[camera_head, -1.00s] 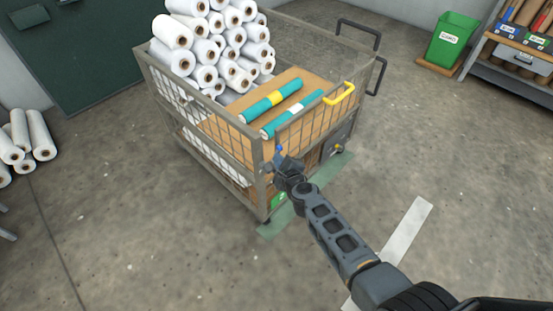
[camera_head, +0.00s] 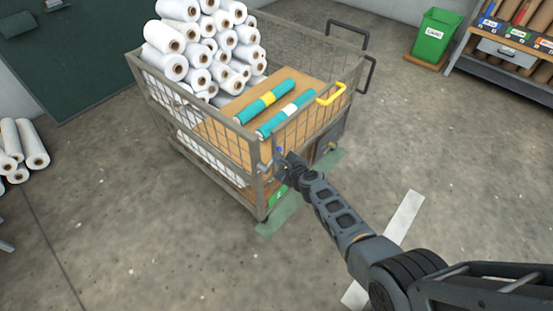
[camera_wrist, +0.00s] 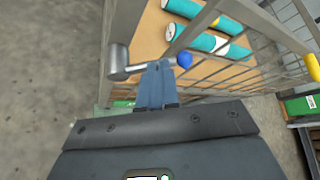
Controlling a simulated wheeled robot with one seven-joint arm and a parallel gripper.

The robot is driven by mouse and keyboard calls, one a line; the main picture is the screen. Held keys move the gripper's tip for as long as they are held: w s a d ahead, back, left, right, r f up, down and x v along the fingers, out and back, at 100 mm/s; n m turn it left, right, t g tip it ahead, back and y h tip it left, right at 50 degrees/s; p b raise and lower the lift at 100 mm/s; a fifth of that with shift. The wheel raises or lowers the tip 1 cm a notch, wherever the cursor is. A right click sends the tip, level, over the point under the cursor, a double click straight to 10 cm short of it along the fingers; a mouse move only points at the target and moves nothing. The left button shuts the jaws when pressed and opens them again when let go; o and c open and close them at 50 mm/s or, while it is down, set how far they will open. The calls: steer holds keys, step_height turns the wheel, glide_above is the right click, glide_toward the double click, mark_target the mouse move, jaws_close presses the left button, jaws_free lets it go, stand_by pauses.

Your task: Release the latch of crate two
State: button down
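Crate two is a grey wire-sided cart (camera_head: 262,180) with a green label (camera_head: 278,196) low on its near corner. Its latch is a metal lever with a blue knob (camera_head: 279,150) at that corner post. In the wrist view the lever's grey pivot (camera_wrist: 118,62) is at left and the blue knob (camera_wrist: 184,59) at right. My gripper (camera_wrist: 162,68) has its fingers close together, tips overlapping the lever between pivot and knob. I cannot tell whether the lever is between them. My gripper also shows at the corner in the head view (camera_head: 285,162).
The cart holds white rolls (camera_head: 205,45) and two teal rolls (camera_head: 265,100) on a brown board. A yellow handle (camera_head: 331,94) sits on its rim. A green bin (camera_head: 435,35) and shelf (camera_head: 510,45) stand at back right. Floor in front is clear.

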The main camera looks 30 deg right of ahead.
steer(key=shift+w+d+f+m+g+y+p, duration=0.2)
steer(key=shift+d+f+m+g+y, duration=0.2)
steer(key=shift+m+y, duration=0.2)
steer(key=shift+w+d+f+m+g+y+p, duration=0.1)
steer(key=shift+d+f+m+g+y+p, duration=0.1)
steer(key=shift+d+f+m+g+y, duration=0.3)
steer(key=shift+s+a+r, duration=0.1)
steer(key=shift+a, duration=0.2)
steer(key=shift+s+a+f, duration=0.2)
steer(key=shift+a+f, duration=0.05)
steer(key=shift+a, duration=0.35)
steer(key=shift+r, duration=0.1)
